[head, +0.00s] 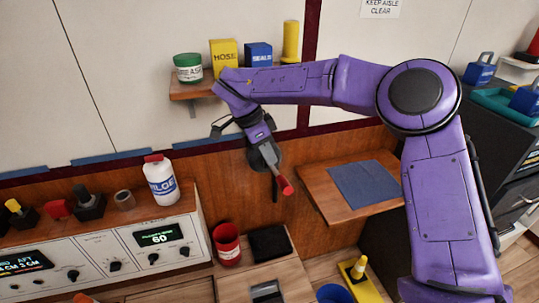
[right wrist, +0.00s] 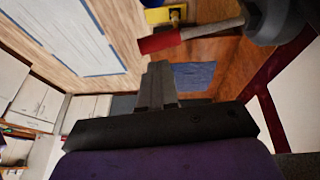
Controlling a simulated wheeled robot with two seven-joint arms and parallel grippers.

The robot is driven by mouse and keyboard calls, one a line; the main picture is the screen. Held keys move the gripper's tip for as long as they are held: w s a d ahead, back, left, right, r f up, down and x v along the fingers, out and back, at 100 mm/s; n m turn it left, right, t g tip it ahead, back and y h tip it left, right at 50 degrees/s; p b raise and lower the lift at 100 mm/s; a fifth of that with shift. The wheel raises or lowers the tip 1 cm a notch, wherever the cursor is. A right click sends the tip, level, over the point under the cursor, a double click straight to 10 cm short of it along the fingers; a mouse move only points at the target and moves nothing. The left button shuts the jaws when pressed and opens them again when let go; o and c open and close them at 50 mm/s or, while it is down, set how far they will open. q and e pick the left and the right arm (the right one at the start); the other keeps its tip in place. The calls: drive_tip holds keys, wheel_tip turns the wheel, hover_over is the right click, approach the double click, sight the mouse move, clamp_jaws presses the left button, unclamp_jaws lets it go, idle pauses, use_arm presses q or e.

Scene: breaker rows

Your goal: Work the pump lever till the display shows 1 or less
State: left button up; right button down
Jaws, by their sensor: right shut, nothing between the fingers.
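The pump lever (head: 286,186) has a pale shaft and a red grip, and it slants down to the right from a dark round hub. Its red grip (right wrist: 160,42) and the hub (right wrist: 270,20) also show in the right wrist view. The green display (head: 159,237) on the white panel reads 60. My right gripper (head: 266,140) is in front of the hub, near the lever's upper part. In the wrist view its fingers (right wrist: 157,85) are together and empty, with the red grip just beyond the tips. Contact with the lever cannot be told. My left gripper is not in view.
A wooden shelf with a blue mat (head: 365,184) is right of the lever. A red cup (head: 228,243) and a dark pad (head: 270,243) are below. A small shelf above holds a green jar (head: 188,68) and boxes. A white bottle (head: 160,181) stands on the panel.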

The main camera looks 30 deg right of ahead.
sight(283, 181)
drive_tip(key=x, duration=0.6)
drive_tip(key=shift+s+d+r, duration=0.1)
drive_tip(key=shift+s, duration=0.2)
drive_tip(key=shift+w+d+f, duration=0.1)
drive_tip(key=shift+f, duration=0.4)
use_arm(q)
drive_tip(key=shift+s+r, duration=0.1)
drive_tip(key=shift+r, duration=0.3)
